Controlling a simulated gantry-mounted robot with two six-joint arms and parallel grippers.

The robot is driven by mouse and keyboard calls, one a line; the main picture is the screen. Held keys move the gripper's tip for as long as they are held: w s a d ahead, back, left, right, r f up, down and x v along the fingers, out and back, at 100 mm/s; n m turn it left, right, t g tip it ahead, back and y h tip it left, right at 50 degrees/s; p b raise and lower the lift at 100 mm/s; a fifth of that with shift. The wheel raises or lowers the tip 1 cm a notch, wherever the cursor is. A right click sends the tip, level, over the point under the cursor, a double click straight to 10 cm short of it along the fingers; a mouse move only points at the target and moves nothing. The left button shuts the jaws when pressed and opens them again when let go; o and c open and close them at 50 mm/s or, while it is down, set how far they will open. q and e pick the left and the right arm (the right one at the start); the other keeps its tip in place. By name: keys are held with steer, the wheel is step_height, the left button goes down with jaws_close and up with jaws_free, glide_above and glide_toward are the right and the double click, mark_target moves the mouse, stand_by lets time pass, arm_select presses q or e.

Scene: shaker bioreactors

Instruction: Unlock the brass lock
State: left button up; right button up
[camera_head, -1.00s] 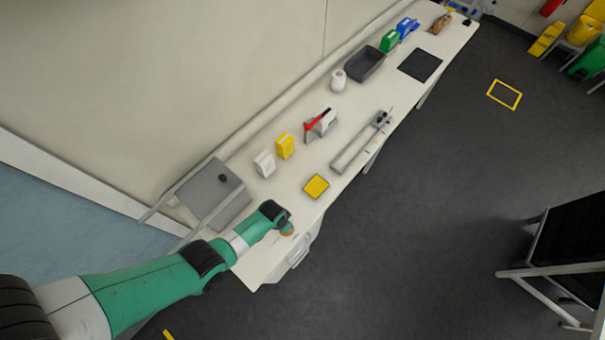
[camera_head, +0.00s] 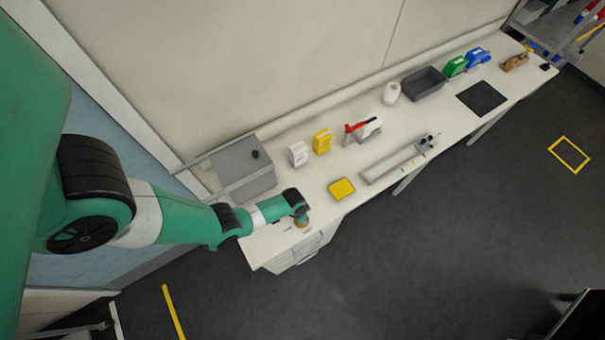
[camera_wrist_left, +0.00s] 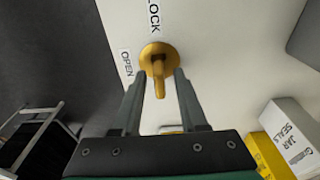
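The brass lock (camera_wrist_left: 158,58) is a round gold knob with a short lever on the white bench top in the left wrist view. Its lever points down the picture, toward my gripper. The label "LOCK" (camera_wrist_left: 153,15) is above it and "OPEN" (camera_wrist_left: 126,62) is to its left. My left gripper (camera_wrist_left: 160,76) is open, with one finger on each side of the lever and visible gaps. I cannot tell how deep the lever sits between the fingers. In the head view the lock (camera_head: 301,223) is partly hidden under my left gripper. My right gripper is out of view.
A grey box (camera_head: 245,165) stands behind my left arm. White (camera_head: 298,153) and yellow (camera_head: 322,142) boxes, a yellow tray (camera_head: 341,189) and a long grey fixture (camera_head: 390,167) stand along the bench to the right. The bench's near edge is close to the lock.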

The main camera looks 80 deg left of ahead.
arm_select(q)
jaws_close()
steer(key=shift+f, duration=0.3)
stand_by(0.3)
steer(key=shift+b, duration=0.3)
